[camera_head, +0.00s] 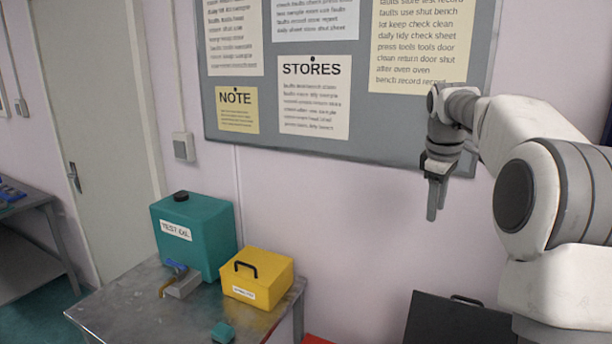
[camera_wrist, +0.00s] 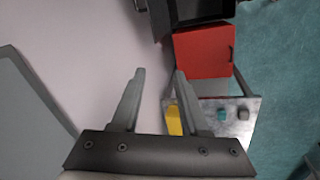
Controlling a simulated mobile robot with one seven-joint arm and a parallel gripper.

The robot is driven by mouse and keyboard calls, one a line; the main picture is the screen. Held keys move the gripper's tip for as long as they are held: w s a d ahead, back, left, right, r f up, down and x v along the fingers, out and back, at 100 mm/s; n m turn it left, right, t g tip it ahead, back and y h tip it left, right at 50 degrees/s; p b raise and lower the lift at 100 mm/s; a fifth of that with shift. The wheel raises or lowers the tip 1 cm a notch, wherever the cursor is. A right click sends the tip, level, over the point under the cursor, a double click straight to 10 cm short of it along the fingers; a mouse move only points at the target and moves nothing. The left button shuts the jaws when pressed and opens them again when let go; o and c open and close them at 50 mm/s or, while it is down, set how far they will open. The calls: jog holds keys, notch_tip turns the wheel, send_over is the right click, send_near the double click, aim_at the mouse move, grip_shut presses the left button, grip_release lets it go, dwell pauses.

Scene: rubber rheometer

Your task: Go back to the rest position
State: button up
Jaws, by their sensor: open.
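My gripper (camera_head: 437,200) hangs pointing down in front of the pink wall, beside the lower right of the notice board, high above the bench and the dark case. In the wrist view my gripper (camera_wrist: 157,85) shows its two grey fingers spread apart, with nothing between them but wall. The arm reaches in from the right of the head view.
A metal table (camera_head: 120,312) holds a teal TEST OIL container (camera_head: 205,255), a yellow box (camera_head: 258,285), a small valve block (camera_head: 183,284) and a small teal block (camera_head: 222,332). A dark case (camera_head: 455,322) stands at lower right. A red box (camera_wrist: 203,52) shows in the wrist view.

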jog(key=s+a+m+t+b, duration=0.1)
jog(key=s+a+m, duration=0.1)
jog(key=s+a, duration=0.45)
jog(key=s+a+m+t+b, duration=0.1)
jog(key=s+a+m, duration=0.15)
jog(key=s, duration=0.75)
jog(key=s+a+f+m, duration=0.2)
jog(key=s+f, duration=0.3)
jog(key=s, duration=0.3)
jog(key=s+a+f+m+t+y+b, duration=0.1)
jog(key=s+a+f+m, duration=0.1)
jog(key=s+f, duration=0.3)
jog(key=s+m, duration=0.1)
jog(key=s, duration=0.2)
jog(key=shift+s+a+b, duration=0.3)
jog(key=shift+a, duration=0.05)
jog(key=shift+d+f, duration=0.1)
jog(key=shift+d, duration=0.1)
